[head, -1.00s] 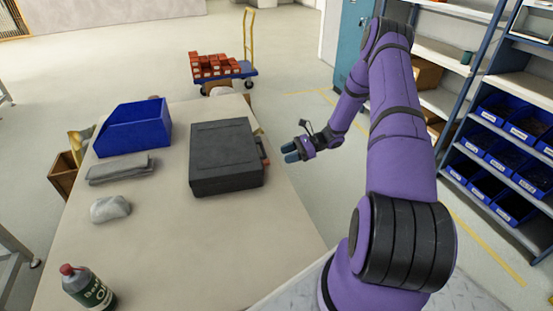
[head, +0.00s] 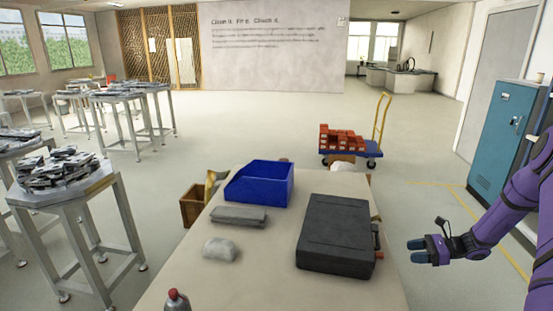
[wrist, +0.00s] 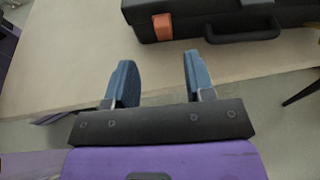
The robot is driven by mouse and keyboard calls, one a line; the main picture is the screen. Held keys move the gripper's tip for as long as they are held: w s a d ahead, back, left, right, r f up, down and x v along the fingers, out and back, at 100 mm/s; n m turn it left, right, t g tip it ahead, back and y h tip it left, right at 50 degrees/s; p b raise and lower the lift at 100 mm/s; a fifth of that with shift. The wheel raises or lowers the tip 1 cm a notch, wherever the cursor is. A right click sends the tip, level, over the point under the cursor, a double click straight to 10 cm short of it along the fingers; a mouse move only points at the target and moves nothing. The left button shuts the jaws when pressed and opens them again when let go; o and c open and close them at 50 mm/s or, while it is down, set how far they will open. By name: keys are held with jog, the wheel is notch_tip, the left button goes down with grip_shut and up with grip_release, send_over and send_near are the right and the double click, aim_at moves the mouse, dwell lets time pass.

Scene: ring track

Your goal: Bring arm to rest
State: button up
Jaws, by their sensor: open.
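My gripper (head: 415,251) is at the right of the table in the head view, beside the black case and apart from it. In the wrist view my gripper (wrist: 155,78) has its two blue fingers spread, with nothing between them. The black case (head: 335,232) lies shut on the table's right side. In the wrist view its handle and an orange latch (wrist: 162,26) show beyond the fingertips. My purple arm comes in from the right edge of the head view.
The table (head: 245,275) also bears a blue bin (head: 259,183), a folded grey cloth (head: 239,215), a pale lump (head: 220,249) and a red-capped bottle (head: 176,300). A blue cart (head: 350,147) with red blocks stands behind. A teal locker (head: 497,140) stands at right. Open floor lies between.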

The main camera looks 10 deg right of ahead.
jog(key=s+a+r+n+g+h, duration=0.25)
jog(key=a+r+n, duration=0.2)
jog(key=r, duration=0.55)
jog(key=s+a+r+n+g+h, duration=0.1)
jog(key=s+a+r+n+h, duration=0.2)
jog(key=a+r, duration=0.5)
jog(key=s+a+r+n+g+h, duration=0.2)
jog(key=a+r+n, duration=0.25)
jog(key=r, duration=0.75)
jog(key=s+a+r+n+t+h, duration=0.2)
jog(key=s+r+n, duration=0.3)
jog(key=s, duration=0.6)
jog(key=s+a+r+n+t+h, duration=0.3)
jog(key=s+r, duration=0.4)
jog(key=s, duration=0.5)
jog(key=shift+s+a+r+n+t+h, duration=0.35)
jog(key=shift+a+n+h, duration=0.2)
jog(key=shift+a+n, duration=0.35)
jog(key=shift+d, duration=0.15)
